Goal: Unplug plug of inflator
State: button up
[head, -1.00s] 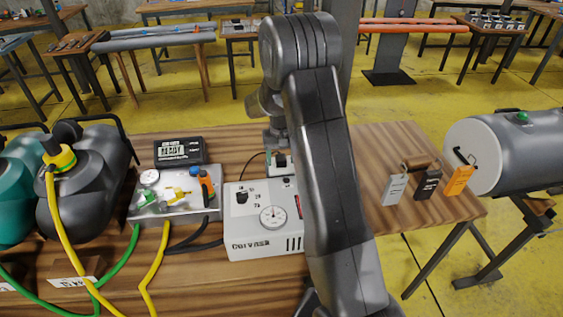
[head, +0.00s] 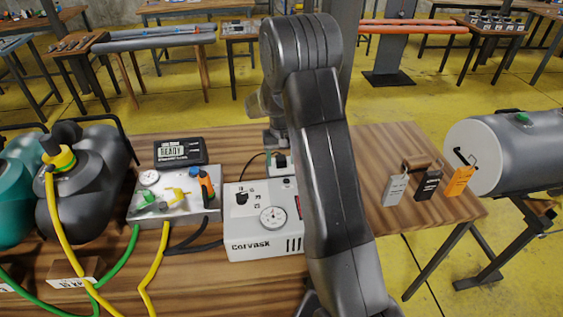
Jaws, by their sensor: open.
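The inflator is probably the white box (head: 258,245) with a round dial and a black knob on the wooden workbench. My gripper (head: 279,152) is behind this box, pointing down, and is mostly hidden by my own arm. It is open. A small dark and pale block (head: 281,163) sits right below the gripper, at the back of the white box; it may be the plug or its socket. A thin black cable (head: 246,160) curves toward it. I cannot tell whether the fingers touch or surround the block.
A metal box (head: 155,213) with a gauge and coloured valves and a black READY display (head: 180,151) stand at left. Three tags (head: 427,185) stand at right, near a grey tank (head: 510,150).

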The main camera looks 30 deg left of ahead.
aim_at(281, 157)
grip_shut()
jog(key=shift+r+p, duration=1.75)
jog(key=shift+r, duration=1.3)
